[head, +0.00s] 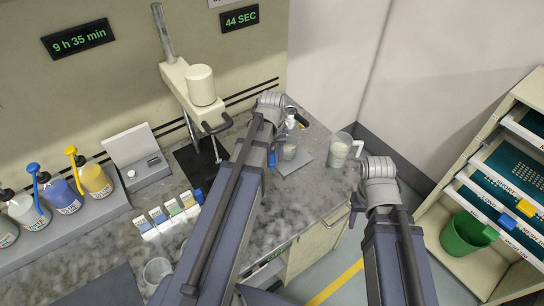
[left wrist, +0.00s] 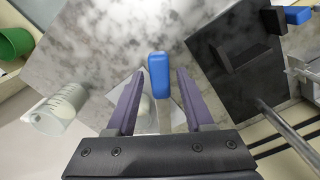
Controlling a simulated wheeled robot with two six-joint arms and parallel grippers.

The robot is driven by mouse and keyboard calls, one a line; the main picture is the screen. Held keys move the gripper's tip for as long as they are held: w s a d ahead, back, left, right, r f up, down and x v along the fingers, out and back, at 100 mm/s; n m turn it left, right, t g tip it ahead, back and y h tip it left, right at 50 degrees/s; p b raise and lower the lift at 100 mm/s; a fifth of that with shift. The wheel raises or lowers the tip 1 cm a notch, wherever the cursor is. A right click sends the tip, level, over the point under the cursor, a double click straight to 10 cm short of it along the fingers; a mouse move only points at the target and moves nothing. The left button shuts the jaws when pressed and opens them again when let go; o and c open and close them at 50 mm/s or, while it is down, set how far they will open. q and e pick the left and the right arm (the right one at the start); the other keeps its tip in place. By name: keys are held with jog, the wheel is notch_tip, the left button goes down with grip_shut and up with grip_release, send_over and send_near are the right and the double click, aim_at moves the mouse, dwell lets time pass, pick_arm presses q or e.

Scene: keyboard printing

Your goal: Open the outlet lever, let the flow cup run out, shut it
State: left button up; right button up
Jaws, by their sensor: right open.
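The blue-tipped outlet lever (head: 272,158) shows just past my left arm in the head view. In the left wrist view the blue tip (left wrist: 159,75) sits between the fingers of my left gripper (left wrist: 158,85), with a gap on each side. My left gripper is open. The flow cup (head: 291,113) is partly hidden behind my left wrist in the head view. A clear beaker (head: 289,150) stands below it on a grey mat (head: 301,164). Whether liquid runs is too small to tell. My right gripper (head: 355,212) is open and empty, off the counter's right edge.
A clear jug (head: 340,150) with pale contents stands right of the mat. A cream mixer (head: 201,88) stands behind my left arm. Bottles with pumps (head: 93,178) line the left side. Wall displays (head: 240,19) read 44 SEC and 9 h 35 min. A drawer rack (head: 510,150) stands right.

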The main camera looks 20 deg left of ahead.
pick_arm(q)
grip_shut()
dwell(1.2)
